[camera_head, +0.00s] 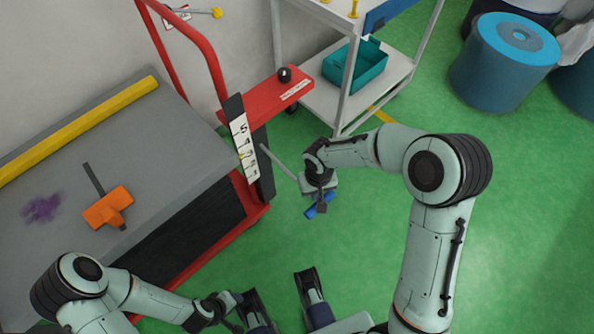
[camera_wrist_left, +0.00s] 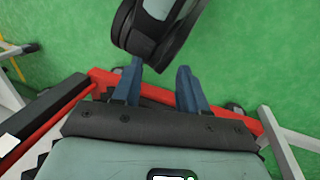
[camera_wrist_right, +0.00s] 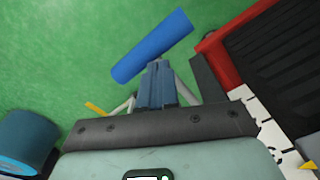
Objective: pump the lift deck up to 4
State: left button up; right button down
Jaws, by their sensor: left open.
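The lift deck (camera_head: 165,145) is a grey platform on a red wheeled frame, at the left of the head view. A white number scale (camera_head: 244,148) stands on its dark post; a small yellow mark shows there, but its reading is too small to tell. A thin grey pump lever (camera_head: 279,163) runs from the post towards my right gripper (camera_head: 320,196). Its blue handle (camera_head: 321,207) also shows in the right wrist view (camera_wrist_right: 152,47). My right gripper's fingers (camera_wrist_right: 157,82) are together, tips at the handle; contact is unclear. My left gripper (camera_wrist_left: 160,85) is open and empty, low near the deck's front.
An orange tool (camera_head: 108,207), a purple patch (camera_head: 42,208) and a yellow bar (camera_head: 80,130) are on the deck. A shelf cart with a teal bin (camera_head: 357,65) stands behind the lever. Blue barrels (camera_head: 505,62) are at the upper right. Green floor at right is clear.

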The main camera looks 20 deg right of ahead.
jog(key=shift+f+b, duration=1.1)
jog(key=shift+f, duration=0.65)
pick_arm(q)
jog(key=shift+t+y, duration=0.3)
jog(key=shift+t, duration=0.3)
jog(key=w+f, duration=0.1)
jog(key=w+a+f, duration=0.1)
jog(key=w+a, duration=0.1)
jog(key=shift+w+f, duration=0.4)
pick_arm(e)
jog(key=r+p, duration=0.3)
jog(key=r, duration=0.1)
jog(key=r+p, duration=0.3)
jog(key=r, duration=0.1)
jog(key=shift+s+d+r, duration=0.1)
jog(key=shift+s+r, duration=0.1)
jog(key=shift+r, duration=0.2)
pick_arm(q)
jog(key=s+d+r+g+h+p, duration=0.1)
jog(key=s+d+r+g+p, duration=0.2)
jog(key=s+r, duration=0.7)
jog(key=shift+d+r+p, duration=0.2)
jog(key=shift+d+p, duration=0.35)
jog(key=shift+p, duration=0.05)
pick_arm(e)
notch_tip(320, 180, up, 6)
jog(key=shift+s+d+f, duration=0.1)
jog(key=shift+s, duration=0.05)
